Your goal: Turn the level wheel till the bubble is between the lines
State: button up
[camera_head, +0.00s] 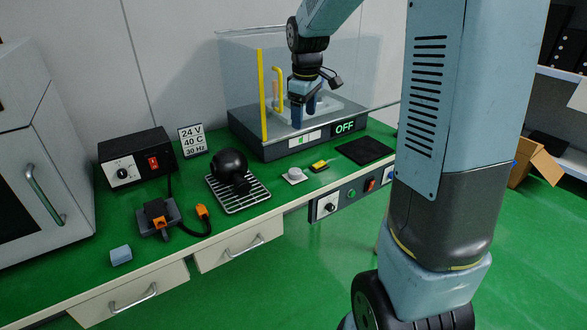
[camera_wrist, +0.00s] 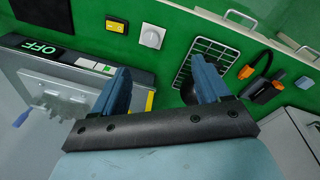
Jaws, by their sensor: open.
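A white round knob on a square pale plate (camera_head: 293,175) is on the green bench near its front edge; it looks like the level wheel. The knob also shows in the wrist view (camera_wrist: 151,38). Just right of it in the head view is a small yellow block with a dark insert (camera_head: 320,166), perhaps the bubble level; it also shows in the wrist view (camera_wrist: 116,25). The bubble and lines are too small to make out. My gripper (camera_head: 304,110) is open and empty, pointing down behind the knob, apart from it.
A clear-walled machine with an OFF display (camera_head: 345,127) and yellow bars stands at the back, close to my gripper. A wire rack (camera_head: 240,200) holds a black round object (camera_head: 229,165). A black control box (camera_head: 137,158), orange connectors (camera_head: 203,212) and a blue block (camera_head: 121,254) are left.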

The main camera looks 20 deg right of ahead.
aim_at(295, 171)
jog(key=w+f+n+g, duration=0.2)
jog(key=w+f+n, duration=0.1)
jog(key=w+f, duration=0.7)
jog(key=f, duration=1.5)
jog(key=shift+s, duration=0.4)
jog(key=shift+c, duration=0.2)
jog(key=c, duration=0.9)
jog(key=shift+a, duration=0.25)
jog(key=shift+c, duration=0.4)
jog(key=shift+d, duration=0.2)
jog(key=shift+d, duration=0.15)
